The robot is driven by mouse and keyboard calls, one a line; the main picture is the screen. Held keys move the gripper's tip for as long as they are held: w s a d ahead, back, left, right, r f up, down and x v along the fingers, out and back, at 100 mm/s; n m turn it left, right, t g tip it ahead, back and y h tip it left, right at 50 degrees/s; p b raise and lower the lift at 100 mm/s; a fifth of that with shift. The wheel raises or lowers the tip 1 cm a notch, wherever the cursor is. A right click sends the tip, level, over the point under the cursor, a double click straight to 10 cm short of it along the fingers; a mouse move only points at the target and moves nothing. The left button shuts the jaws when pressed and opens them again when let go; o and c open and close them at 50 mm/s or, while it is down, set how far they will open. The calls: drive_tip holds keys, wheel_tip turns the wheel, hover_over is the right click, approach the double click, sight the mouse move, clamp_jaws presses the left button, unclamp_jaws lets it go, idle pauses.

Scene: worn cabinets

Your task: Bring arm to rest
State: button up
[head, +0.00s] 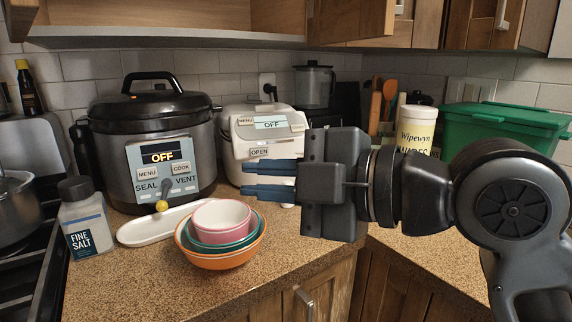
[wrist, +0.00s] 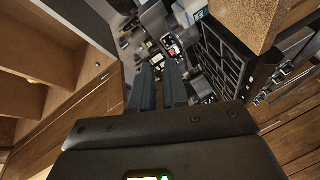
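My gripper (head: 247,177) is held up in the middle of the head view, pointing left over the counter (head: 318,262). Its two blue-grey fingers are apart, with an empty gap between them. In the picture the fingers overlap the front of the white cooker, but I cannot tell how near they are. In the wrist view the same two fingers (wrist: 159,90) show side by side with nothing between them. My arm reaches in from the right.
Nested bowls (head: 221,242), a white oblong dish (head: 160,222), a salt bottle (head: 85,222), a black pressure cooker (head: 153,140) and a white cooker (head: 272,130) stand on the counter. A green bin (head: 500,125) is behind my arm. A cabinet door (head: 350,20) stands open above.

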drive_tip(key=s+d+f+m+t+h+p, duration=0.1)
drive_tip(key=s+d+f+m+t+h, duration=0.45)
drive_tip(key=f+m, duration=0.55)
drive_tip(key=s+d+f+m+t+h+p, duration=0.1)
drive_tip(key=s+d+f+m+t+h, duration=0.35)
drive_tip(key=d+f+m, duration=0.55)
drive_tip(key=s+d+f+m+g+h, duration=0.1)
drive_tip(key=s+d, duration=0.3)
drive_tip(key=s, duration=0.8)
drive_tip(key=s+d+f+m+g+h, duration=0.2)
drive_tip(key=s+d+m+h, duration=0.1)
drive_tip(key=s, duration=1)
drive_tip(key=shift+d+m+p, duration=0.3)
drive_tip(key=shift+d+p, duration=0.1)
drive_tip(key=shift+d, duration=0.15)
drive_tip(key=shift+s, duration=0.1)
